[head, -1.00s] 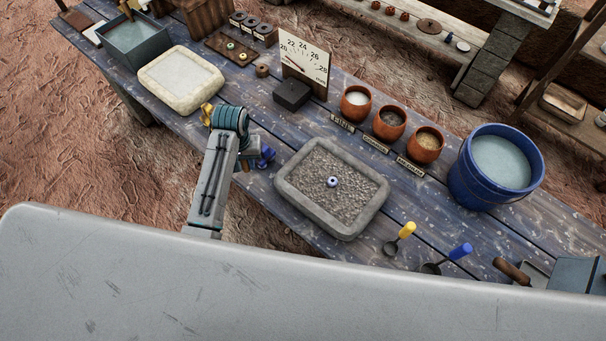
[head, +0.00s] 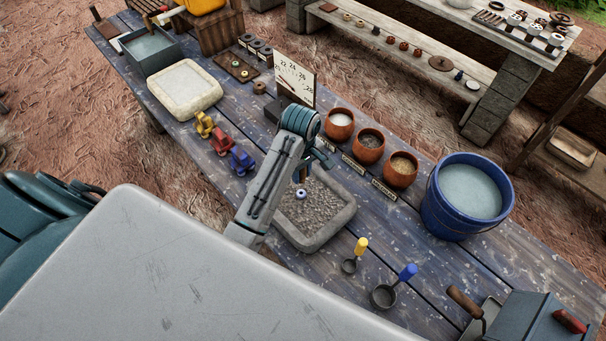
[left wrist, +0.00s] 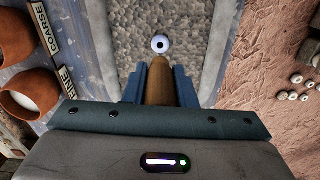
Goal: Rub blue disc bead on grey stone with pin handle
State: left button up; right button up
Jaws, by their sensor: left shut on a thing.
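The grey stone (head: 345,222) is a shallow slab with a raised rim and a rough grey face, partly hidden by my left arm. The disc bead (head: 301,194) is pale blue with a dark centre. It appears over the stone's rough face, and in the left wrist view the bead (left wrist: 160,43) is just beyond the fingertips. My left gripper (left wrist: 160,84) is shut on a brown pin handle (left wrist: 160,88) that points toward the bead. Whether the handle's tip touches the bead I cannot tell. My right gripper is not in view.
Three clay bowls (head: 370,146) stand behind the stone, with a blue bucket (head: 445,215) to their right. Yellow (head: 203,125), red (head: 220,144) and blue (head: 241,161) pieces stand to the left. Two scoops (head: 384,297) lie in front. A dial board (head: 296,78) stands behind.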

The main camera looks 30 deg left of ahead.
aim_at(301, 182)
pick_arm(q)
jog(key=shift+a+f, duration=0.15)
jog(key=shift+f, duration=2.25)
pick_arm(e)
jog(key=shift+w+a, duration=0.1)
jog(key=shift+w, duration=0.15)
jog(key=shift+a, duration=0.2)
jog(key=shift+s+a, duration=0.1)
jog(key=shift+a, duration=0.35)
pick_arm(q)
jog(key=shift+f, duration=0.2)
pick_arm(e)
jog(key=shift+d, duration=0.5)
pick_arm(q)
jog(key=shift+f, duration=0.2)
jog(key=shift+f, duration=0.2)
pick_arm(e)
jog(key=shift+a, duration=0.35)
